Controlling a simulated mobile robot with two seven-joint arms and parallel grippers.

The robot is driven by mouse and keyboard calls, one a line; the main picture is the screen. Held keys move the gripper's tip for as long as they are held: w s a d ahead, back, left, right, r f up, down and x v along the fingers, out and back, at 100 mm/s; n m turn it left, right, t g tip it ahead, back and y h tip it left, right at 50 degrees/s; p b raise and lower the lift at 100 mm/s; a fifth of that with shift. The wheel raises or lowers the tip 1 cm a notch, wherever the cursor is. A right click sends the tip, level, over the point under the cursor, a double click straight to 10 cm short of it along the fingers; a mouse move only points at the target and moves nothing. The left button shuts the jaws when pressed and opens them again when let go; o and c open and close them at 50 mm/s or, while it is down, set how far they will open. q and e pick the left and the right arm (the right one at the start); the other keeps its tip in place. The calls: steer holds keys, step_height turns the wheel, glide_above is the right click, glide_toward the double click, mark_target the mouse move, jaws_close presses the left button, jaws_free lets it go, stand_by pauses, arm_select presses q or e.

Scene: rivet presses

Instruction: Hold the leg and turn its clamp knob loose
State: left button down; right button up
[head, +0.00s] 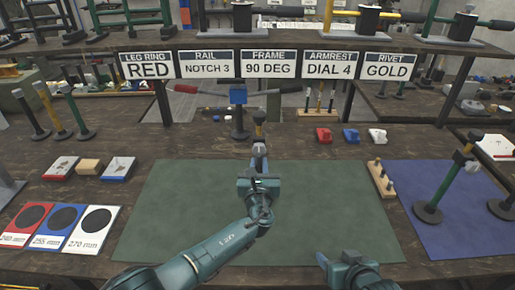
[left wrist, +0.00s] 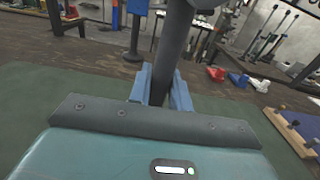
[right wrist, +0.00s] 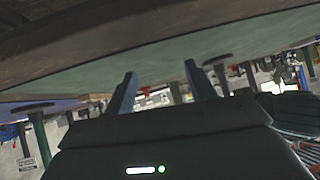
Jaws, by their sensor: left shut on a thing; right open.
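My left gripper (head: 259,165) is over the far middle of the green mat. Its blue fingers are closed around an upright dark leg (left wrist: 173,45) in the left wrist view. In the head view the gripper hides most of this leg; a dark top with a yellow band (head: 259,120) shows just beyond it. I cannot make out the clamp knob on it. My right gripper (head: 335,262) is low at the near edge of the green mat, apart from the leg. In the right wrist view its two fingers (right wrist: 160,88) are spread with nothing between them.
A blue-topped stand (head: 238,95) with long side rods stands behind the leg. Colored pads (head: 65,222) lie at left.

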steer(key=w+a+r+n+g+h, duration=0.1)
steer(key=w+a+r, duration=0.3)
steer(key=w+r, duration=0.3)
steer(key=w+a+r+n+g+h, duration=0.1)
steer(key=w+a+r+g+h, duration=0.1)
steer(key=w+a+r, duration=0.45)
steer(key=m+t+h, duration=0.1)
steer(key=m+t, duration=0.1)
glide_toward(258, 148)
steer(key=x, duration=0.9)
steer(key=shift+w+d+f, duration=0.1)
steer(key=shift+w+f, duration=0.15)
steer(key=shift+f, duration=0.05)
steer(key=c, duration=1)
